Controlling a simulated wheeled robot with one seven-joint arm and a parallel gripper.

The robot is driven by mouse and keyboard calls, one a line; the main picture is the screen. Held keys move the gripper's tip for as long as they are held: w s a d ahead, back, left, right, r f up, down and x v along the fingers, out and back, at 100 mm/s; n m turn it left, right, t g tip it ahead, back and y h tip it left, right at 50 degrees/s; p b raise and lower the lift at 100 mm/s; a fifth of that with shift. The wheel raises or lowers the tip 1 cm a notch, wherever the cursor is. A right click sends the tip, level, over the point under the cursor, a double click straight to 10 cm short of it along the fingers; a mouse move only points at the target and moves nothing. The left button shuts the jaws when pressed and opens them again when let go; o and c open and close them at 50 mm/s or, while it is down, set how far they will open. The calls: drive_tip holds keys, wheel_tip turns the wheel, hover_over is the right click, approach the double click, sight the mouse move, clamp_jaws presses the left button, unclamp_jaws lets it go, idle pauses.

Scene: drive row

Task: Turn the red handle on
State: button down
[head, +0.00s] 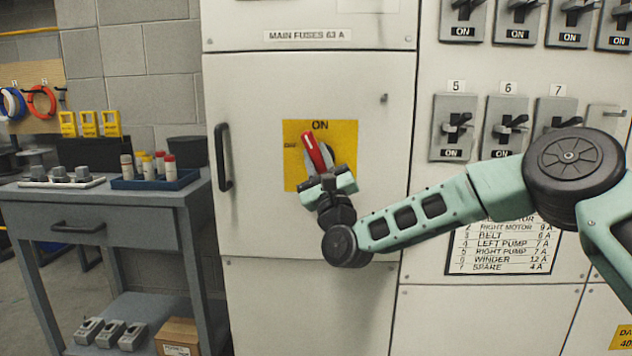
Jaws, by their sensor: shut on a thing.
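The red handle (313,150) is on a yellow plate (343,137) on the cabinet door, under the "MAIN FUSES 63 A" label. It is tilted, its upper end leaning left of vertical, between the "OFF" mark at the left and the "ON" mark at the top. My gripper (327,177) is at the lower part of the handle and is shut on it. The fingers hide the handle's lower end and part of its grey base.
A black door pull (222,157) is on the cabinet's left side. Several grey breaker switches (454,127) are at the right, above a printed list (503,246). A grey workbench (100,200) with a blue tray (155,181) stands at the left.

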drive_tip(key=m+h+b, duration=0.1)
drive_tip(key=m+h, duration=0.1)
drive_tip(key=f+m+t+h+b, duration=0.1)
drive_tip(key=m+h+b, duration=0.1)
drive_tip(key=m+t+h+b, duration=0.1)
drive_tip(key=m+h, duration=0.1)
drive_tip(key=m, duration=0.1)
drive_tip(key=shift+w+d+f+h+b, duration=0.15)
drive_tip(key=shift+w+d+h+b, duration=0.15)
drive_tip(key=shift+d+b, duration=0.1)
drive_tip(key=m+h+b, duration=0.2)
drive_tip(key=m+h, duration=0.1)
drive_tip(key=m, duration=0.1)
drive_tip(key=shift+t+h, duration=0.3)
drive_tip(key=shift+r+m+h+b, duration=0.3)
drive_tip(key=shift+m+h, duration=0.2)
drive_tip(key=shift+m, duration=0.1)
drive_tip(key=c, duration=1.2)
unclamp_jaws()
drive_tip(key=shift+a+r, duration=0.1)
drive_tip(key=shift+s, duration=0.1)
